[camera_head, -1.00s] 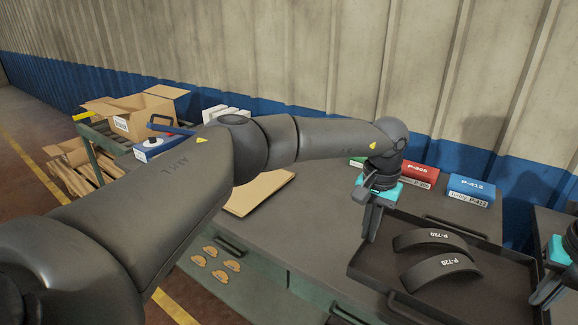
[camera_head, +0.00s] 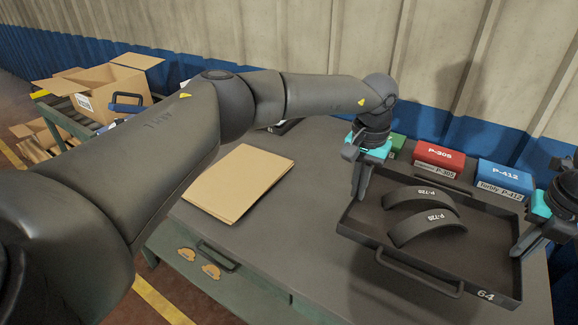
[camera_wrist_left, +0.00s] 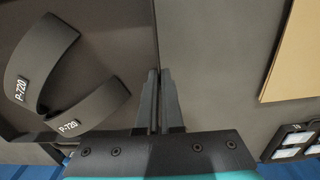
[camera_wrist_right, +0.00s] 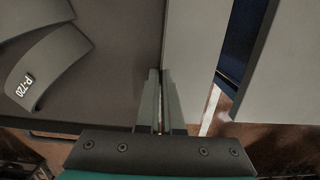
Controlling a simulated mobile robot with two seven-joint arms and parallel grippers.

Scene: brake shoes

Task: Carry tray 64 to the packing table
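Tray 64 (camera_head: 487,245) is a dark, shallow tray with a front handle and "64" on its front wall. Whether the tray touches the grey bench (camera_head: 290,225) is unclear.
Behind the tray stand green (camera_head: 396,146), red (camera_head: 438,158) and blue (camera_head: 503,178) boxes. A flat cardboard sheet (camera_head: 240,182) lies on the bench left of the tray. An open carton (camera_head: 105,88) sits at far left. The corrugated wall closes off the back.

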